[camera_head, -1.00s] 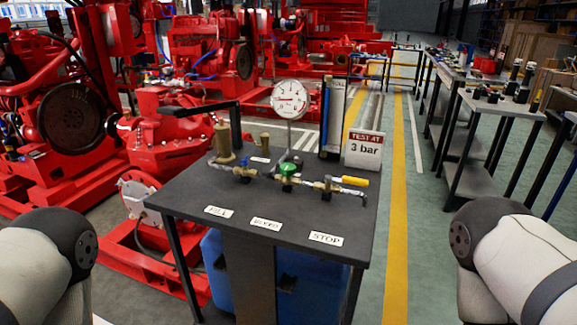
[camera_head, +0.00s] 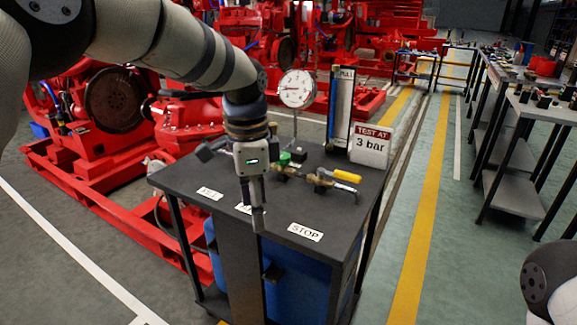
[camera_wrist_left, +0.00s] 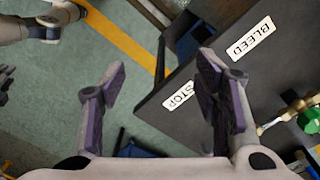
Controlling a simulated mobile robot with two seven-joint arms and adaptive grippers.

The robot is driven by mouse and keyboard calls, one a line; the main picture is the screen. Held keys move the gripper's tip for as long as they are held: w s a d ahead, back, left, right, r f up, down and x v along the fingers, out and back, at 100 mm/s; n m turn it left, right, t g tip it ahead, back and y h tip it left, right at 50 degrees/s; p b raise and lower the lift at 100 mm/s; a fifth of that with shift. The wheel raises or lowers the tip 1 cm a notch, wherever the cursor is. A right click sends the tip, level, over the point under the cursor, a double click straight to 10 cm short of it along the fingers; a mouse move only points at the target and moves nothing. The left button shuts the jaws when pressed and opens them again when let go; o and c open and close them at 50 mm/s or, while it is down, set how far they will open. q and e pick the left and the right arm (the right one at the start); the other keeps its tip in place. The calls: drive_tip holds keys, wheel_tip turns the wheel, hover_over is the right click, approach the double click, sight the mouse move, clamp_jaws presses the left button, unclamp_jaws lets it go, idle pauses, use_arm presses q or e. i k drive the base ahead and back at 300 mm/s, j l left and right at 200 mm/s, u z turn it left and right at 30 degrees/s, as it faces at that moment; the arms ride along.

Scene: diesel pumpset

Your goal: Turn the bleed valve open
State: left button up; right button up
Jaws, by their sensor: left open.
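The bleed valve's green handle (camera_head: 284,159) shows on the pipe line on top of the dark bench (camera_head: 345,220), just right of my left wrist. It also shows at the right edge of the left wrist view (camera_wrist_left: 311,122). My left gripper (camera_head: 258,215) points down in front of the bench top, apart from the valve. In the left wrist view my left gripper (camera_wrist_left: 163,80) is open, with nothing between its fingers. The white BLEED label (camera_wrist_left: 252,38) is right of the fingers. My right gripper is not in the head view.
A STOP label (camera_head: 305,231), a yellow-handled valve (camera_head: 346,176), a round gauge (camera_head: 297,88) and a "TEST AT 3 bar" sign (camera_head: 369,146) are on the bench. Red machinery (camera_head: 110,105) stands behind left. The floor right of the bench is clear up to the worktables (camera_head: 515,155).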

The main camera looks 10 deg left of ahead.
sight(286, 157)
drive_tip(key=i, duration=0.85)
